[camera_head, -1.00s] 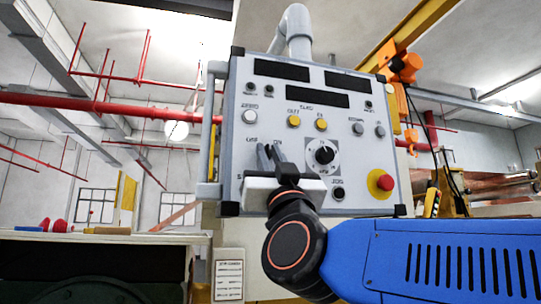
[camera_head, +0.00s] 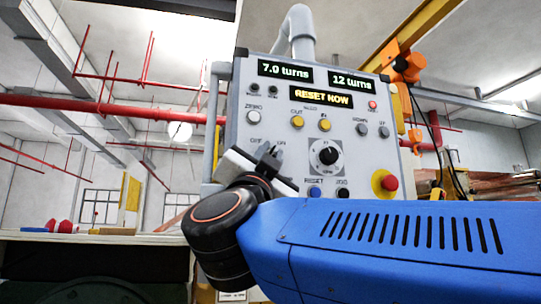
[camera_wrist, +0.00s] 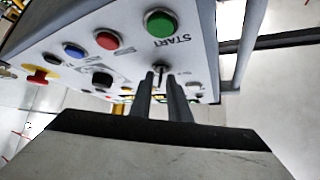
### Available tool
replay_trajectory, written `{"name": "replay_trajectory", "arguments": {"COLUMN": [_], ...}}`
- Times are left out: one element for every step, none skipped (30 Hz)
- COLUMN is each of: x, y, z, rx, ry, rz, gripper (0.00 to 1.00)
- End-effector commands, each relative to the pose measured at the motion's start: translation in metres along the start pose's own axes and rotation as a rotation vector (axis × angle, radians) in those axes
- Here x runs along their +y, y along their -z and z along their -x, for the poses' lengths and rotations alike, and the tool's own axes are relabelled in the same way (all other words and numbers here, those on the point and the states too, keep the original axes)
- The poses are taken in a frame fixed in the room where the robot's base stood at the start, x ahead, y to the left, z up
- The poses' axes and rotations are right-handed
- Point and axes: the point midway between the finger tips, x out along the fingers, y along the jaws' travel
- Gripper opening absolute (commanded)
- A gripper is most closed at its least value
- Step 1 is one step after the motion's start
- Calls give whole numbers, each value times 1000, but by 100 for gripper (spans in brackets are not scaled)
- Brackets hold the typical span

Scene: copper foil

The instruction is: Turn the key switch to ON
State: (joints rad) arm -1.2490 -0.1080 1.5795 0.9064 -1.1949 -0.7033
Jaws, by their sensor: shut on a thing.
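The key switch sits at the lower left of the grey control panel (camera_head: 238,95), between the OFF and ON labels. In the head view my gripper (camera_head: 270,152) covers the key. The wrist view shows a thin dark key (camera_wrist: 160,68) between my two fingertips (camera_wrist: 160,77), below the START lettering. My gripper is shut on the key and rolled to a tilt against the panel. The panel's displays are lit: "7.0 turns" (camera_head: 285,70), "12 turns" (camera_head: 351,84) and a yellow "RESET NOW" (camera_head: 321,97).
A red emergency stop (camera_head: 390,183) on a yellow ring is at the panel's lower right. The green START button (camera_wrist: 160,23) shows close by in the wrist view.

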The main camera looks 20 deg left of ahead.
Motion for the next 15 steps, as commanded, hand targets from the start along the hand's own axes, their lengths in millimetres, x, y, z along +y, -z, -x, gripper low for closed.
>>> {"name": "replay_trajectory", "arguments": {"x": [0,0,0,0,0,0,0,0,0,0,0,0,0,0,0], "y": [0,0,0,0,0,0,0,0,0,0,0,1,0,0,0], "z": [0,0,0,0,0,0,0,0,0,0,0,0,0,0,0], "rx": [1,1,1,1,1,1,1,1,1,1,1,1,1,1,1], "ry": [-1,-1,-2,-1,-1,-1,-1,-1,-1,-1,-1,-1,-1,-1,-1], "rz": [-2,-2,-2,-2,-2,-2,-2,-2,-2,-2,-2,-2,-2,-2,-2], "gripper": [0,0,0,0,0,0,0,0,0,0,19,23,23,23,23]}}
